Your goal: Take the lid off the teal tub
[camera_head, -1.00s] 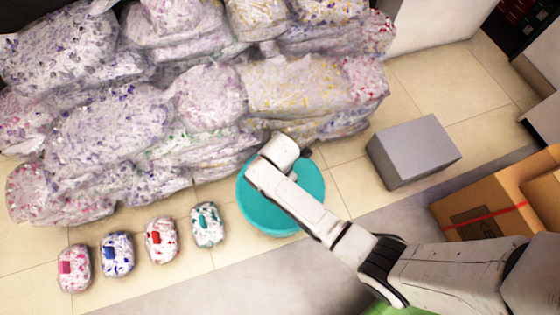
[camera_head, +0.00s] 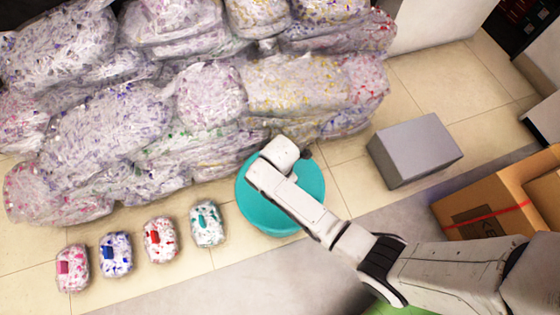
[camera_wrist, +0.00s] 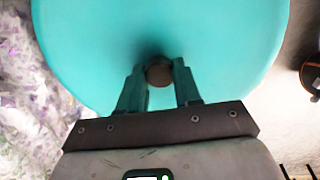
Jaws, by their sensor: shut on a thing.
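The teal tub with its round lid (camera_head: 258,212) stands on the tiled floor beside the pile of bags in the head view. The lid (camera_wrist: 230,45) fills the upper part of the wrist view, with a round brown knob (camera_wrist: 159,73) at its middle. My gripper (camera_wrist: 160,76) is over the lid with its two teal fingers shut on the knob, one on each side. In the head view my arm hides the knob and fingers. The lid hides the inside of the tub, and I cannot tell whether it still touches the rim.
A large pile of clear bags of coloured scraps (camera_head: 105,125) stands behind and left of the tub. Several small bundles (camera_head: 160,240) lie in a row at the left. A grey box (camera_head: 415,150) and a cardboard box (camera_head: 485,210) stand at the right.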

